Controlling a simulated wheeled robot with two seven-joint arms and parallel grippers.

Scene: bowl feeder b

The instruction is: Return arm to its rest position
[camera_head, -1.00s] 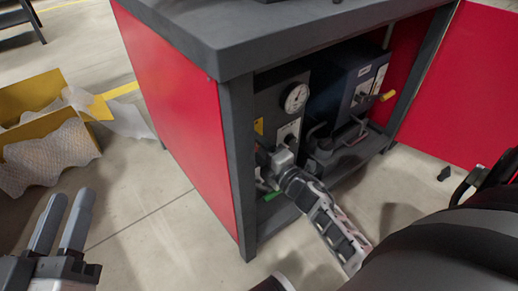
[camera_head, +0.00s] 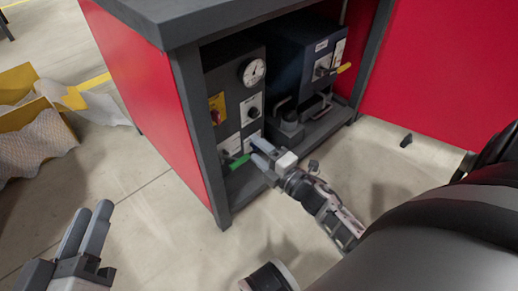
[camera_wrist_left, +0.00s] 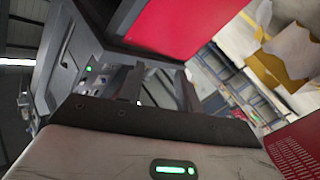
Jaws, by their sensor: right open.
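My right gripper (camera_head: 261,155) is in the head view, just outside the open front of the cabinet, by the lower part of the control panel. Its two fingers are apart and nothing shows between them. A green part (camera_head: 239,161) is close by its fingertips, on the panel's low side. My left gripper (camera_head: 90,210) is at the lower left over bare floor. Its fingers lie side by side, hold nothing visible, and their spacing is unclear.
The red and grey cabinet (camera_head: 195,130) holds a panel with a dial gauge (camera_head: 252,71) and a dark blue unit (camera_head: 297,57) with a yellow-tipped lever. Its frame edges and lower shelf are near my right gripper. Yellow boxes (camera_head: 22,118) with bubble wrap stand at left. Floor between is clear.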

